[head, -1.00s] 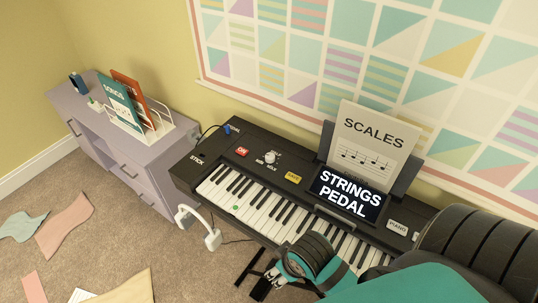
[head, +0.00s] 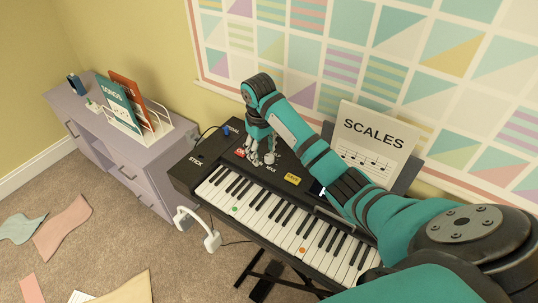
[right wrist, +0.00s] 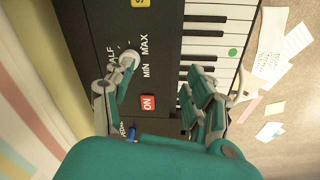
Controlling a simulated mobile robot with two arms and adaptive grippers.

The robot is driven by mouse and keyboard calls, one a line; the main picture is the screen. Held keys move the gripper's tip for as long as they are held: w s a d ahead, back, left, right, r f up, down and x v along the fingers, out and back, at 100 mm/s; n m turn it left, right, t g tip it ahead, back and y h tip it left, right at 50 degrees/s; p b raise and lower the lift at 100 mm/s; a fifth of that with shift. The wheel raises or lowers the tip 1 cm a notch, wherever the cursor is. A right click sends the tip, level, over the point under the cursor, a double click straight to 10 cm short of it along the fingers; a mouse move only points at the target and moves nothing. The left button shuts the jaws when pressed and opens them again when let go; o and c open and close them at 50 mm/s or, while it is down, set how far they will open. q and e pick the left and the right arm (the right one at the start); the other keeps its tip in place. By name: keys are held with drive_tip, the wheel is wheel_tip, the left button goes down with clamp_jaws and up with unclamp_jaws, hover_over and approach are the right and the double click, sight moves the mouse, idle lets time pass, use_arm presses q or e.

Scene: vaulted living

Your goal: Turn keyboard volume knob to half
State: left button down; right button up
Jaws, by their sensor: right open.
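The keyboard (head: 215,170) is black and stands against the wall. Its volume knob (right wrist: 129,58) is small, round and pale, among the labels HALF, MIN and MAX in the right wrist view. I cannot tell where its pointer sits. My right gripper (head: 262,156) is over the keyboard's control panel and mostly hides the knob in the head view. In the right wrist view the right gripper (right wrist: 155,82) is open, with one finger close beside the knob and the other over the keys' side. Whether the finger touches the knob is unclear. My left gripper is not in view.
A red ON button (right wrist: 148,102) and a yellow button (head: 292,179) flank the knob. A SCALES sheet (head: 372,140) stands behind the keyboard, partly behind my right arm. A lilac cabinet (head: 150,160) with books is at left. Papers lie on the carpet.

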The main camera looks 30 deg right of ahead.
drive_tip(key=m, duration=0.1)
approach(269, 156)
drive_tip(key=shift+m+y, duration=0.3)
drive_tip(key=f, duration=0.6)
drive_tip(key=f+p, duration=0.1)
drive_tip(key=f, duration=0.2)
drive_tip(key=shift+d+f, duration=0.2)
drive_tip(key=shift+d, duration=0.05)
clamp_jaws()
drive_tip(key=shift+w, duration=0.1)
drive_tip(key=shift+r, duration=0.1)
